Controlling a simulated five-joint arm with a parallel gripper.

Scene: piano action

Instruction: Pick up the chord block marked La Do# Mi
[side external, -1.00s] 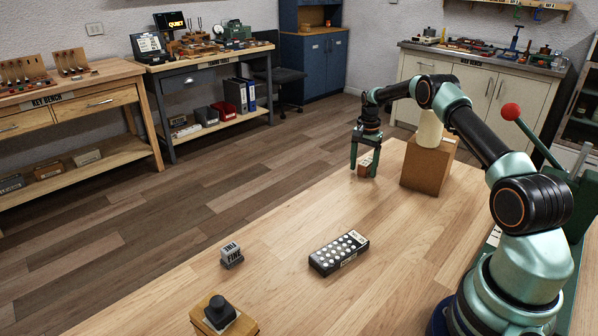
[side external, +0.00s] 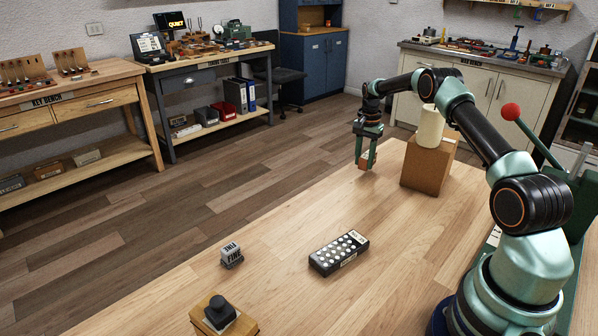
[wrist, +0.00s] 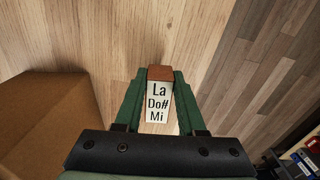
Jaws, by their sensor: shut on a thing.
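The chord block (wrist: 159,104) is a small block with a white face marked La Do# Mi and a reddish-brown end. In the wrist view it sits between the two green fingers of my gripper (wrist: 159,84), which are shut on its sides. In the side external view my gripper (side external: 366,163) points down near the table's far edge, left of a brown box. The block (side external: 365,159) shows there as a small brown patch between the fingers, partly hidden by them. It seems to be slightly above the table.
The brown box (side external: 427,168) stands close to the right of my gripper with a cream cylinder (side external: 430,127) on top. A black block with white dots (side external: 339,252), a grey block marked FINE (side external: 231,255) and a wooden stamp-like piece (side external: 220,314) lie nearer. The wooden table (side external: 300,215) between is clear.

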